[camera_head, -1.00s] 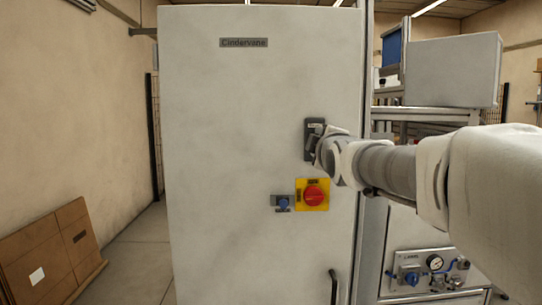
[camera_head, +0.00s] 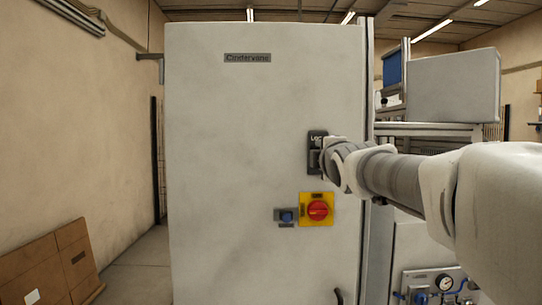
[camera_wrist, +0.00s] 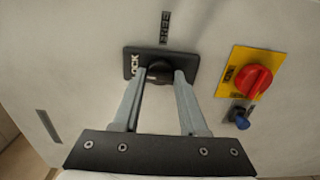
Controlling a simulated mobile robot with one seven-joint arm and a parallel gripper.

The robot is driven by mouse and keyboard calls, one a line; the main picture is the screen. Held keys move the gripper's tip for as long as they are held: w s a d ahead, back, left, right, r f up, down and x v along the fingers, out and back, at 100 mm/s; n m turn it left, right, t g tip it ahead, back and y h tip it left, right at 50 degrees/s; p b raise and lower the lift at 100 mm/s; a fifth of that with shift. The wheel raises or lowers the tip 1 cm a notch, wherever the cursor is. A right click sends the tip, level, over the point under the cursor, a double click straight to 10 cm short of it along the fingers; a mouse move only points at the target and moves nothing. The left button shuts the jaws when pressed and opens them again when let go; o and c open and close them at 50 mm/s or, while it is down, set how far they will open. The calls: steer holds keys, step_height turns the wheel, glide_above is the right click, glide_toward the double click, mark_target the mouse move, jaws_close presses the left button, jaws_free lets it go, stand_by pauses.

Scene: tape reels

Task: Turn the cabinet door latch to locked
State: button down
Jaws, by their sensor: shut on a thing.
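The cabinet door (camera_head: 235,150) is a tall pale panel, shut, facing me. Its latch has a black plate (camera_head: 316,137) near the right edge, partly hidden by my gripper (camera_head: 328,158). In the wrist view, the latch plate (camera_wrist: 190,61) carries the word LOCK at its left end. The word FREE (camera_wrist: 164,27) stands above the plate. The round black latch knob (camera_wrist: 158,73) sits between the two fingertips of my gripper (camera_wrist: 160,77), which is shut on it. Which way the knob points is hard to tell.
A red rotary switch on a yellow plate (camera_head: 317,209) sits below the latch, with a small blue knob (camera_head: 286,216) beside it. A gauge panel (camera_head: 440,285) and shelving stand right of the cabinet.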

steer(key=shift+c, duration=2.2)
jaws_free()
steer(key=s+p, duration=0.1)
steer(key=s, duration=1.6)
steer(key=shift+s+p, duration=0.2)
steer(key=shift+p, duration=0.15)
steer(key=s+f+m+g, duration=0.4)
steer(key=s+f+m, duration=0.2)
steer(key=f, duration=0.4)
steer(key=s+f+m+g, duration=0.4)
steer(key=s+f+m, duration=0.2)
steer(key=f, duration=0.4)
steer(key=s+f+m+g, duration=0.5)
steer(key=s+f+m, duration=0.1)
steer(key=f, duration=0.5)
step_height(320, 180, up, 14)
steer(key=p, duration=1.3)
steer(key=shift+w+t, duration=0.3)
steer(key=shift+w, duration=0.15)
